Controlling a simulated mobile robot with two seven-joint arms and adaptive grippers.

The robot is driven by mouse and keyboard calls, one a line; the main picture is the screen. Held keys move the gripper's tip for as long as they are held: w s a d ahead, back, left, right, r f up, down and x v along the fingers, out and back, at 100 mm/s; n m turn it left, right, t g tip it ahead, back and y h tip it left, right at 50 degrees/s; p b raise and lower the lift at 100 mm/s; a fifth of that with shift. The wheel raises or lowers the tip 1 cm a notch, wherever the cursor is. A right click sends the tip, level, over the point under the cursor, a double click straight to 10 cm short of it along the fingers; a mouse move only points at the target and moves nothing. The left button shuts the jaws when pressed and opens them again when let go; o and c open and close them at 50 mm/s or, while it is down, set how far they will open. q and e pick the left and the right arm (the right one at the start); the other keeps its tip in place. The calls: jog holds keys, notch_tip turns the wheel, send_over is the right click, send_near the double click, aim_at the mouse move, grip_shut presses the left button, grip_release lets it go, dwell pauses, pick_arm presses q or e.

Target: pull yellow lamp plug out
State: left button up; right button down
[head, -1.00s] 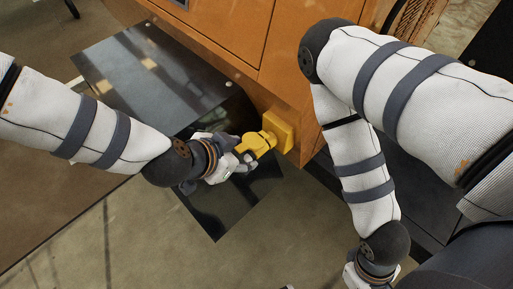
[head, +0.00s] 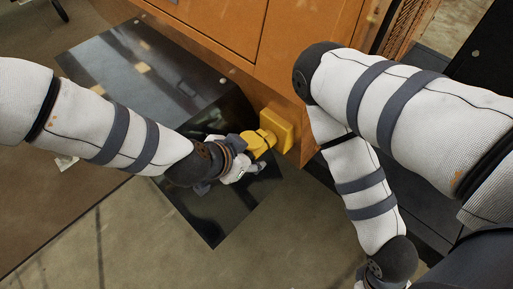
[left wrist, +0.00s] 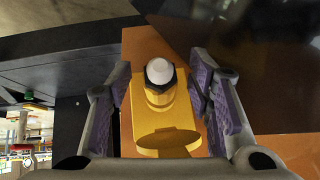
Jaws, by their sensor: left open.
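The yellow lamp plug (head: 258,144) sits at the yellow socket box (head: 278,130) on the side of the orange cabinet. In the left wrist view the plug (left wrist: 165,125) lies between the two fingers, with a round white end on a dark ring facing the camera. My left gripper (head: 252,156) is at the plug, its fingers on either side. The left wrist view shows the gripper (left wrist: 165,105) open, with visible gaps beside the plug. My right arm hangs at the right of the head view; its gripper is mostly cut off at the bottom edge.
The orange cabinet (head: 220,35) fills the top middle. A dark glossy panel (head: 150,75) lies to the left of the socket box. The floor (head: 270,245) below is clear. My right arm's forearm is close to the cabinet's right side.

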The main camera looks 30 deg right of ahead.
dwell(0.7)
pick_arm(q)
grip_shut()
